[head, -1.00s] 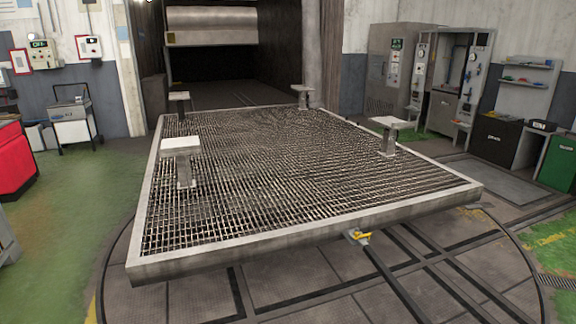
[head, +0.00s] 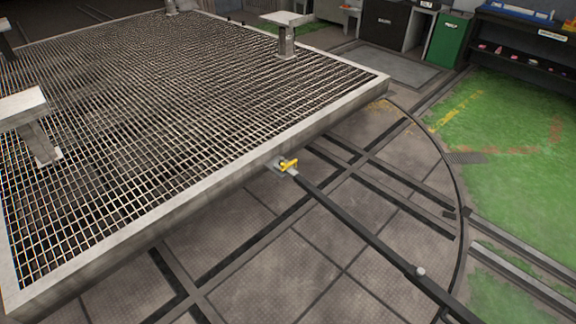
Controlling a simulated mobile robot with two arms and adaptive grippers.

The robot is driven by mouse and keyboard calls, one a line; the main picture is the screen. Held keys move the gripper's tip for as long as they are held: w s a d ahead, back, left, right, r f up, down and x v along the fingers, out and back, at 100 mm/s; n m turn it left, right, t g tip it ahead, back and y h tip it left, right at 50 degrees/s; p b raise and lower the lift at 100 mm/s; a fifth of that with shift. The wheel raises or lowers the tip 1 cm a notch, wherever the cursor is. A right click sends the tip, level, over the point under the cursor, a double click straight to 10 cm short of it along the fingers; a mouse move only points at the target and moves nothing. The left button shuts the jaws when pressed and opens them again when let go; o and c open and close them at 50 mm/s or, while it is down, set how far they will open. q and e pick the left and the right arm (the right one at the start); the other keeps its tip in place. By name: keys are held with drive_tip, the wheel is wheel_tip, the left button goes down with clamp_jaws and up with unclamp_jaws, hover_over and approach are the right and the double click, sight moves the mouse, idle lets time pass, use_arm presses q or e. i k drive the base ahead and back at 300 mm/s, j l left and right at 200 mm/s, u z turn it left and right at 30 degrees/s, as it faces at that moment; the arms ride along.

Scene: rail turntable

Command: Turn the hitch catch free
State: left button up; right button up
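The hitch catch (head: 288,165) is a small yellow piece at the near edge of the large grated platform (head: 215,165). It sits on a small grey bracket where a dark drawbar (head: 360,230) meets the platform. The bar runs from there toward the lower right. Neither of my grippers shows in the head view. The catch is too small to tell how its latch stands.
White-topped posts stand on the platform, one at the left (head: 25,105) and one at the far right corner (head: 287,30). Dark rails cross the round turntable floor (head: 270,240). Green floor (head: 520,180) at the right is mostly clear. A dark shelf (head: 520,45) stands at the back right.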

sight(283, 167)
drive_tip(key=i+z, duration=0.4)
drive_tip(key=i, duration=0.65)
